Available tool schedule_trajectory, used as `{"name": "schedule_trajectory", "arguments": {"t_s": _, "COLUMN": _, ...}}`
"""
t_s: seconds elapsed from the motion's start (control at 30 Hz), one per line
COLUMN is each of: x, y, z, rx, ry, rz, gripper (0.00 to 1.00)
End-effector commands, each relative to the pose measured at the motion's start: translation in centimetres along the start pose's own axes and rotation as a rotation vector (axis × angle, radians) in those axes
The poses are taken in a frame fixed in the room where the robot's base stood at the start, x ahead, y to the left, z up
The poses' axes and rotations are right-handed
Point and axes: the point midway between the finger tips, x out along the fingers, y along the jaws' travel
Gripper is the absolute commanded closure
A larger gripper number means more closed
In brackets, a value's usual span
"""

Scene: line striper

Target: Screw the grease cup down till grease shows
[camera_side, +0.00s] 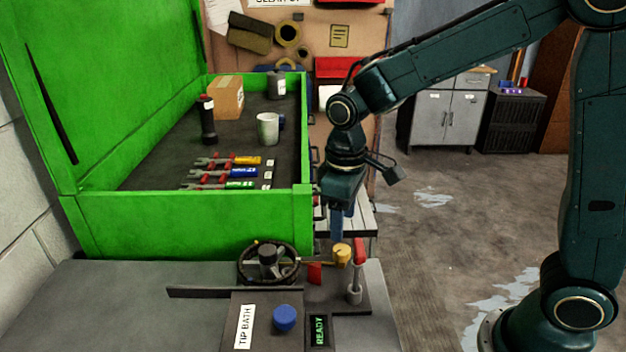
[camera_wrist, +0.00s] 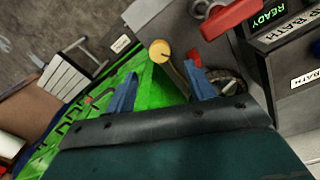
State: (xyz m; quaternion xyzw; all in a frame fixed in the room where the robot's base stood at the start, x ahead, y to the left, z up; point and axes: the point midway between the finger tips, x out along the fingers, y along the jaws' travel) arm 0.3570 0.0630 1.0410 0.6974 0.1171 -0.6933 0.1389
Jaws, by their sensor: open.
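The grease cup looks to be the small round brass-yellow cap (camera_side: 342,253) on the machine, just right of the handwheel at the end of a thin brass-coloured arm. It also shows in the wrist view as a yellow disc (camera_wrist: 160,50). No grease can be made out on it. My gripper (camera_side: 340,236) points down with its blue fingers just above or at the cap; contact cannot be told. In the wrist view my gripper (camera_wrist: 160,73) is open, its fingers apart with the cap lined up beyond the gap and nothing held.
A red-handled lever (camera_side: 358,252) stands close right of the cap. A dark handwheel (camera_side: 268,262) is to its left. In front are a blue button (camera_side: 284,318) and a READY display (camera_side: 319,331). A green box (camera_side: 190,222) with tools stands behind.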

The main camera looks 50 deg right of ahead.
Motion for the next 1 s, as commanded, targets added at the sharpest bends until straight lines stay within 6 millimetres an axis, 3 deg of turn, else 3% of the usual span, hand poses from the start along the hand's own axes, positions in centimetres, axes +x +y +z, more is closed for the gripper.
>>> {"name": "schedule_trajectory", "arguments": {"t_s": 0.2, "x": 3.5, "y": 0.0, "z": 0.1, "rx": 0.000, "ry": -0.005, "rz": -0.001, "gripper": 0.46}}
{"name": "schedule_trajectory", "arguments": {"t_s": 0.5, "x": 6.6, "y": 0.0, "z": 0.0, "rx": 0.000, "ry": -0.001, "rz": -0.001, "gripper": 0.46}}
{"name": "schedule_trajectory", "arguments": {"t_s": 0.93, "x": 7.2, "y": 0.0, "z": 0.0, "rx": 0.000, "ry": 0.001, "rz": 0.000, "gripper": 0.46}}
{"name": "schedule_trajectory", "arguments": {"t_s": 1.0, "x": 7.2, "y": 0.0, "z": 0.0, "rx": 0.000, "ry": 0.001, "rz": 0.000, "gripper": 0.60}}
